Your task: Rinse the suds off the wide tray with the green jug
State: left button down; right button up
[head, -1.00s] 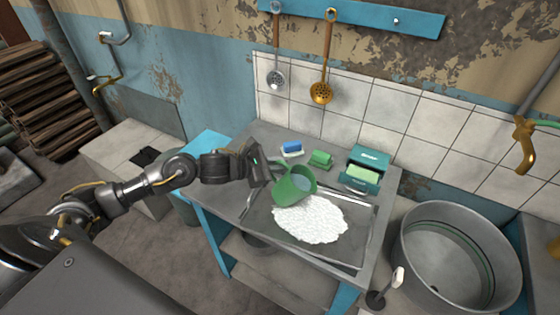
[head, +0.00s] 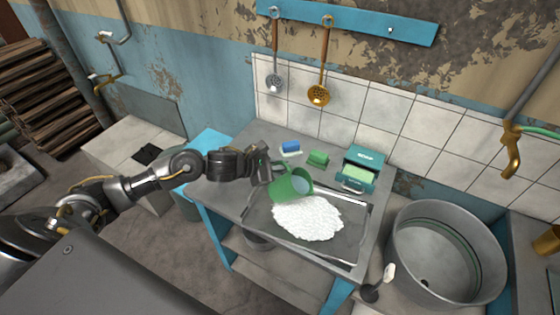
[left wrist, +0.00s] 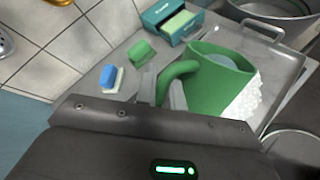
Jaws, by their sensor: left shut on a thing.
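The green jug (head: 290,186) is held over the left part of the wide tray (head: 345,241), tilted to the right, with pale liquid visible inside its mouth. My left gripper (head: 267,172) is shut on the jug's handle. In the left wrist view the jug (left wrist: 207,85) and its curved handle show between the fingers (left wrist: 163,92). White suds (head: 308,219) cover the middle of the tray, in a heap just below and right of the jug. In the left wrist view part of the suds (left wrist: 246,100) shows behind the jug. My right gripper is out of view.
A blue sponge or brush (head: 291,147), a green block (head: 318,159) and a teal box (head: 362,168) with an open drawer stand behind the tray. A large metal tub (head: 449,250) stands to the right. Ladles (head: 320,93) hang on the wall.

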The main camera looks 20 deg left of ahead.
pick_arm(q)
jog(key=shift+d+r+m+y+p, duration=0.3)
jog(key=shift+r+y+p, duration=0.1)
jog(key=shift+p, duration=0.85)
jog(key=shift+d+r+m+g+y+p, duration=0.25)
jog(key=shift+d+m+y+p, duration=0.4)
jog(key=shift+p, duration=1.2)
jog(key=shift+w+d+f+y, duration=0.1)
jog(key=shift+f+y, duration=0.1)
jog(key=shift+y, duration=0.25)
jog(key=shift+d+f+m+g+y+b, duration=0.1)
jog(key=shift+d+m+g+y+b, duration=0.2)
jog(key=shift+y, duration=0.1)
jog(key=shift+a, duration=0.1)
